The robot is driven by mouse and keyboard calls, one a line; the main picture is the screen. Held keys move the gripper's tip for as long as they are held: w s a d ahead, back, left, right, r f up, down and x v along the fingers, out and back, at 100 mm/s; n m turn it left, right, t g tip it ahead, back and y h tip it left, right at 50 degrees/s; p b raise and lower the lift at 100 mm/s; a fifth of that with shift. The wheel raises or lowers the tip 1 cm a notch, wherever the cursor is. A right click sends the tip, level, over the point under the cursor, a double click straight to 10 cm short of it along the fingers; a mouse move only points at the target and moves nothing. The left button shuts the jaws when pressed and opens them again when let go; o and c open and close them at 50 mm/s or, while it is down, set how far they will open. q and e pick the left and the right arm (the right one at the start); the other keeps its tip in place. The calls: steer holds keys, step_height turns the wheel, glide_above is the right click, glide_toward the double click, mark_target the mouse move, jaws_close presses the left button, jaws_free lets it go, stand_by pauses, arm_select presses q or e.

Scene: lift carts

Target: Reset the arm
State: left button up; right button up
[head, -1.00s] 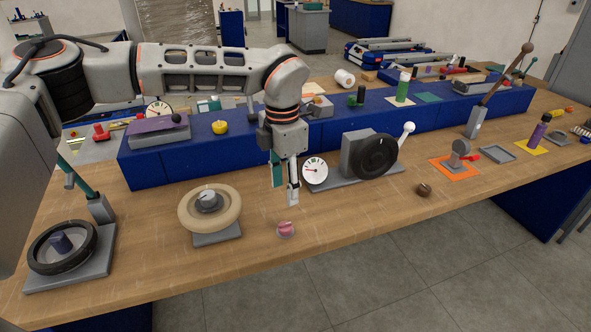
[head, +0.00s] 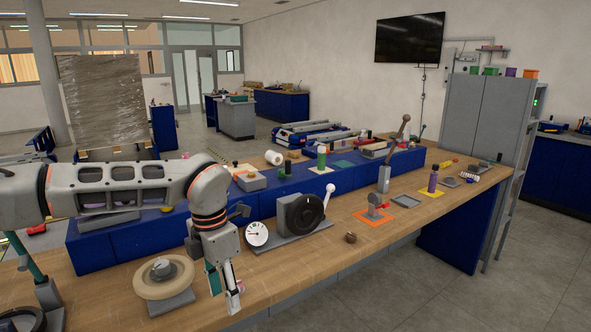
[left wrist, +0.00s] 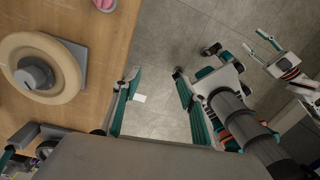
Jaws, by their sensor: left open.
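My left gripper (head: 224,294) hangs over the front part of the wooden bench, between the cream handwheel (head: 150,284) and the white dial gauge (head: 257,234). It points down, open and empty. In the left wrist view my left gripper (left wrist: 156,73) has its two teal fingers spread apart over grey floor, beyond the bench edge. Part of a pink round piece (left wrist: 104,4) shows on the bench at the top of that view. My right gripper (left wrist: 259,46) shows at the upper right of the left wrist view, its teal fingers apart with nothing between them.
Open floor (head: 400,290) lies in front of the bench.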

arm_select(q)
steer(key=s+d+f+m+g+h, duration=0.1)
steer(key=s+d+f+g+h, duration=0.2)
steer(key=s+d, duration=0.6)
steer(key=s+d+f+g+h, duration=0.25)
steer(key=s+d+h, duration=0.25)
steer(key=d, duration=0.7)
steer(key=s+d+r+n+h, duration=0.4)
steer(key=d+r+n+h, duration=0.2)
steer(key=d+r+h, duration=0.3)
steer(key=w+a+n+t+h, duration=0.4)
steer(key=w+n+t, duration=0.4)
steer(key=n+t, duration=0.45)
steer(key=w+a+f+n+t+y, duration=0.4)
steer(key=a+f+n+t+y, duration=0.55)
steer(key=a+f+n, duration=0.35)
steer(key=s+a+f+n+g+y, duration=0.1)
steer(key=s+a+f+n+y, duration=0.2)
steer(key=a+f, duration=0.3)
steer(key=s+a+f+n+g+y, duration=0.2)
steer(key=s+a+f, duration=0.4)
steer(key=f, duration=0.4)
steer(key=s+a+f+n+g+y, duration=0.2)
steer(key=s+a+f+n+y, duration=0.2)
steer(key=f, duration=0.4)
steer(key=shift+s+a+n, duration=0.75)
steer(key=shift+a, duration=0.3)
arm_select(e)
steer(key=shift+w+f, duration=0.1)
steer(key=shift+w, duration=0.25)
